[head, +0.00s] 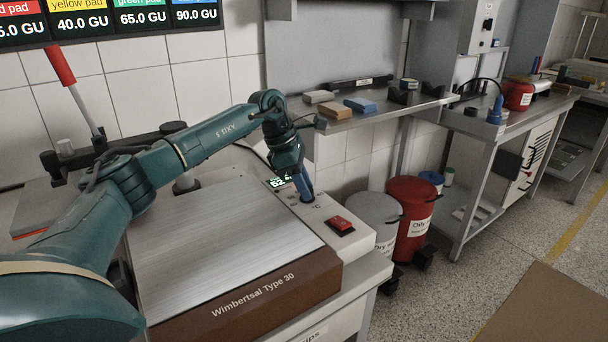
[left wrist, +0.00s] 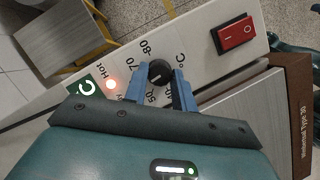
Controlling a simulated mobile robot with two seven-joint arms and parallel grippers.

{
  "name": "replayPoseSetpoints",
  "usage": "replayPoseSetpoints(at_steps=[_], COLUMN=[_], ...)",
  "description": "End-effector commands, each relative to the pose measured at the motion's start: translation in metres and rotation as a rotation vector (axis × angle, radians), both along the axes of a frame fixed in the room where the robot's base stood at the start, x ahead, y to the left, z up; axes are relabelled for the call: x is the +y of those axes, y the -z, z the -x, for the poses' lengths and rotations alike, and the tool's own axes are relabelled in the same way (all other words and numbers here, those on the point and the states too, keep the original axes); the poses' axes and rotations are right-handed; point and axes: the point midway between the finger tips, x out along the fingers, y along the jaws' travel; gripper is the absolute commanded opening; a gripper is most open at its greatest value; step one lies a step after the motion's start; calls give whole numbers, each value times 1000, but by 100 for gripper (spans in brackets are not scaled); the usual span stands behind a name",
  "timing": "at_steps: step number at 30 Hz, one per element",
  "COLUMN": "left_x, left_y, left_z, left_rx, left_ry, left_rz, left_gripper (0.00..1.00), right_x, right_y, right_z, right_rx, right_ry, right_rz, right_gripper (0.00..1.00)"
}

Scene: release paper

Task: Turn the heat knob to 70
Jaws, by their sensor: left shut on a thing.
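The black heat knob (left wrist: 160,73) is on the white control panel (left wrist: 200,62), with printed marks 50, 70, 80 and °C around it in the left wrist view. My left gripper (left wrist: 161,80) has its two blue fingers on either side of the knob and is shut on it. In the head view my left gripper (head: 306,195) points down at the panel and hides the knob. The knob's pointer is too small to read. A green display (head: 279,182) starts with what looks like 62; the rest is hidden. My right gripper is not in view.
A red rocker switch (head: 340,225) is on the panel near the knob. A shelf with blocks (head: 360,104) is behind; bins (head: 411,210) stand right.

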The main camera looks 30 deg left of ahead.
Motion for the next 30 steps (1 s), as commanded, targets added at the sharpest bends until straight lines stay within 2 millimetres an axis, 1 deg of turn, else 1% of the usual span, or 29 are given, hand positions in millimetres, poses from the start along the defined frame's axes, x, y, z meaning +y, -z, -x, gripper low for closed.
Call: replayPoseSetpoints(at_steps=[1,5,13,18,24,30], left_x=[0,0,0,0,0,0], left_y=[-4,-4,-2,-1,-1,-1], left_z=[-1,-2,-4,-5,-6,-7], left_rx=[0,-1,-3,-3,-3,-3], left_ry=[43,166,423,573,720,822], left_rz=[2,2,3,2,0,-1], left_gripper=[4,4,4,4,4,4], right_x=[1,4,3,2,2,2], right_y=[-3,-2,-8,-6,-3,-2], right_z=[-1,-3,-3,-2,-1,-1], right_rx=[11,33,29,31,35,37], right_ry=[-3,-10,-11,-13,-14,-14], right_rz=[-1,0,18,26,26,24], right_gripper=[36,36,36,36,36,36])
